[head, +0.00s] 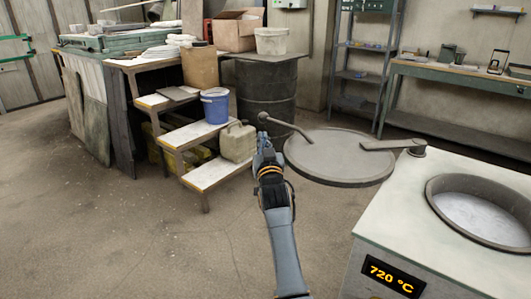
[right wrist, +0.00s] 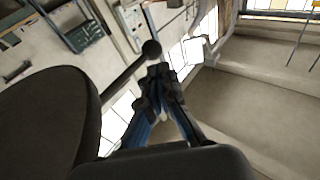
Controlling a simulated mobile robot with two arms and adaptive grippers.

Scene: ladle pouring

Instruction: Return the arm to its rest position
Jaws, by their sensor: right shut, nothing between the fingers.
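My right arm reaches up from the bottom middle of the head view. Its gripper (head: 264,142) is shut and empty, just left of the round grey lid (head: 338,160). The lid's bar handle ends in a dark ball knob (head: 263,116), which appears just above the fingertips. In the right wrist view the shut fingers (right wrist: 158,72) point toward the ball knob (right wrist: 151,48); I cannot tell whether they touch it. The dark lid (right wrist: 45,115) fills the left of that view. My left gripper is not in view.
The furnace (head: 385,235) at right has an open pot (head: 480,212) of silvery melt and a display reading 720 °C. The lid is swung aside on its pivot. A step stand (head: 205,175) holds a blue bucket (head: 215,105) and a canister (head: 238,142). Floor at left is clear.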

